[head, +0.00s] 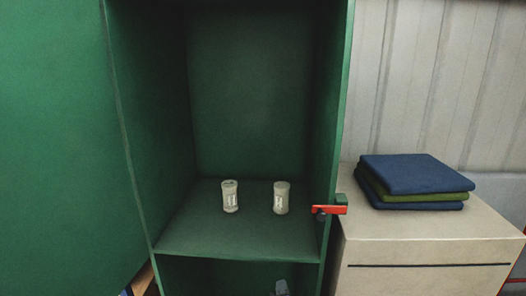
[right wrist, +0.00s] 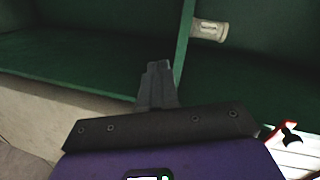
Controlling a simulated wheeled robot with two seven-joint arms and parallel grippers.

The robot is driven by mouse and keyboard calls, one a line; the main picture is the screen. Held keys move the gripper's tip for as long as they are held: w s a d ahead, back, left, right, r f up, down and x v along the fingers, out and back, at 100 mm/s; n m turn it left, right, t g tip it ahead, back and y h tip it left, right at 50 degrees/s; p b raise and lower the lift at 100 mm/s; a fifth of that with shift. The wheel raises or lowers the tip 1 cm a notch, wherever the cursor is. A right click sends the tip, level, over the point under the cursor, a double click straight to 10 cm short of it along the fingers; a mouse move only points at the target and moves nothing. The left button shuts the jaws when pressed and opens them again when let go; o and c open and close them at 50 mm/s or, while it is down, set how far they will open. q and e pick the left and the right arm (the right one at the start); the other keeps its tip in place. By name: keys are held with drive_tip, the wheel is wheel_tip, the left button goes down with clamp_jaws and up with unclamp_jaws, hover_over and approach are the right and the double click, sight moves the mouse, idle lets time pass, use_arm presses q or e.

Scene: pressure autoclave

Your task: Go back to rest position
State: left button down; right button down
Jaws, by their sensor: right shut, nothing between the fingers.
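My right gripper (right wrist: 158,84) is shut and empty in the right wrist view, close to the green cabinet's edge. Two pale canisters, a left one (head: 230,197) and a right one (head: 281,198), stand upright on the shelf of the open green cabinet (head: 240,242). One canister also shows at the top of the right wrist view (right wrist: 208,30). My right gripper is apart from both canisters. My left gripper is not in view.
The open green door (head: 55,130) fills the left side. A red latch (head: 329,210) sticks out at the cabinet's right edge. Folded blue and green cloths (head: 415,175) lie on a beige cabinet (head: 430,240) to the right.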

drive_tip(key=s+d+f+n+g+y, duration=0.1)
drive_tip(key=s+d+f+n+g, duration=0.2)
drive_tip(key=f, duration=0.8)
drive_tip(key=s+d+f+n+g, duration=0.1)
drive_tip(key=s+f+n+g, duration=0.3)
drive_tip(key=f, duration=0.7)
drive_tip(key=s+f+n+g+y, duration=0.1)
drive_tip(key=s+f+g, duration=0.3)
drive_tip(key=s, duration=0.5)
drive_tip(key=s+f+n+g+y+p, duration=0.1)
drive_tip(key=s+f+n+g, duration=0.3)
drive_tip(key=s+f, duration=0.4)
drive_tip(key=s+y, duration=0.1)
drive_tip(key=s, duration=0.1)
drive_tip(key=shift+s+d+f, duration=0.2)
drive_tip(key=shift+s+d, duration=0.05)
drive_tip(key=shift+s, duration=0.05)
